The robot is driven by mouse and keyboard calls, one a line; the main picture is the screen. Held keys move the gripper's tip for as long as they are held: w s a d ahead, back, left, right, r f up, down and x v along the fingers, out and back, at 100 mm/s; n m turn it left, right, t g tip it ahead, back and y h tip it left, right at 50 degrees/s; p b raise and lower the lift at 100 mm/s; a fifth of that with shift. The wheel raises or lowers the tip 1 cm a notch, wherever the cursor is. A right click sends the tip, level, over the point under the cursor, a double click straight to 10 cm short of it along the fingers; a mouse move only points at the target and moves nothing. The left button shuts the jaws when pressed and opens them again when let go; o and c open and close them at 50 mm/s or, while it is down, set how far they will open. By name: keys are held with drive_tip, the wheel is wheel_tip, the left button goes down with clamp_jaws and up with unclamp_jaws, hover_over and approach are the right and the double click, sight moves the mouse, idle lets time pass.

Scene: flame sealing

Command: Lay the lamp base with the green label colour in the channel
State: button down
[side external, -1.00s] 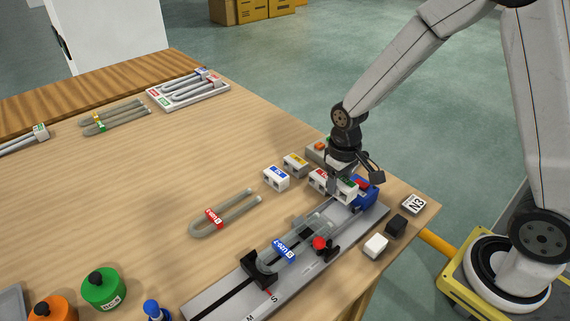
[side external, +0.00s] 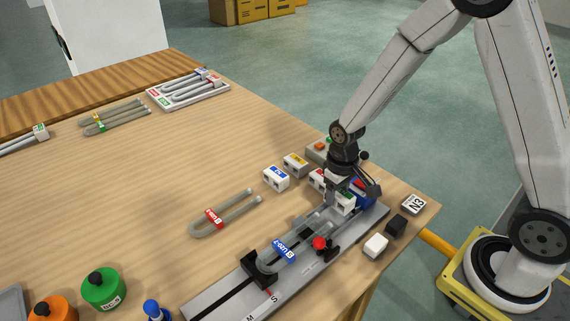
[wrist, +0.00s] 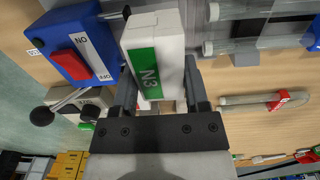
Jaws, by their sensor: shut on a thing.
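The lamp base with the green label is a white block; it shows in the wrist view (wrist: 155,55), marked N3, between the fingers of my gripper (wrist: 160,98). In the side external view the lamp base (side external: 344,204) is at the far end of the grey rail (side external: 220,296), partly hidden by my gripper (side external: 338,193). My gripper is shut on it. The rail carries a dark channel (side external: 228,287) along its length. Whether the base touches the rail I cannot tell.
A blue switch box (wrist: 72,55) with a red rocker is close beside the base. Lamp bases with blue (side external: 277,178) and yellow (side external: 295,165) labels stand left of the gripper.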

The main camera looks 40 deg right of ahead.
drive_tip(key=shift+f, duration=1.7)
unclamp_jaws()
drive_tip(key=shift+r, duration=0.2)
drive_tip(key=shift+r, duration=3.7)
